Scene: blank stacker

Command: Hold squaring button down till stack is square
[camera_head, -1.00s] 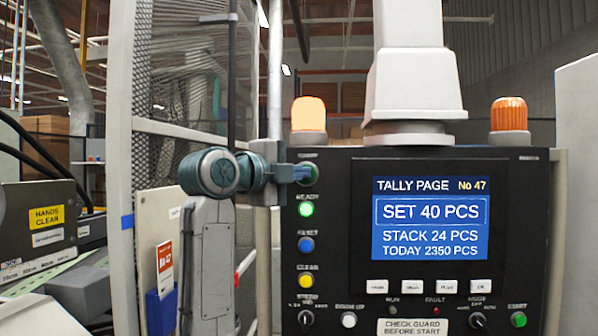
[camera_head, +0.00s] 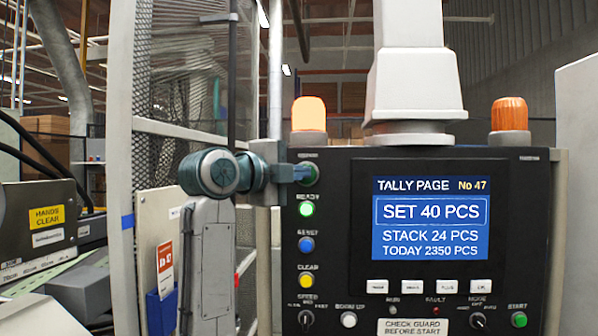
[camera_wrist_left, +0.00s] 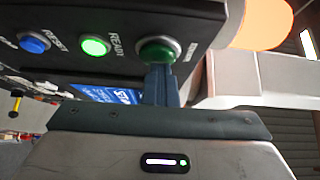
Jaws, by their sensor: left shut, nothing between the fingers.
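My left gripper (camera_head: 304,173) is shut and empty, its tips at the dark green button (camera_head: 313,175) at the top left of the black panel. In the left wrist view the shut fingers (camera_wrist_left: 160,75) reach up to that green button (camera_wrist_left: 158,49), seemingly touching it; how far it is pressed I cannot tell. Its label is too blurred to read, so I cannot confirm it is the squaring button. The screen (camera_head: 430,218) reads TALLY PAGE No 47, SET 40 PCS, STACK 24 PCS, TODAY 2350 PCS. The stack and right gripper are not visible.
Below are a lit green READY light (camera_head: 306,209), a blue button (camera_head: 306,245), a yellow CLEAR button (camera_head: 306,281) and a white button (camera_head: 348,320). A green START button (camera_head: 519,320) is at lower right. The left amber lamp (camera_head: 309,114) glows. A mesh guard (camera_head: 185,80) stands left.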

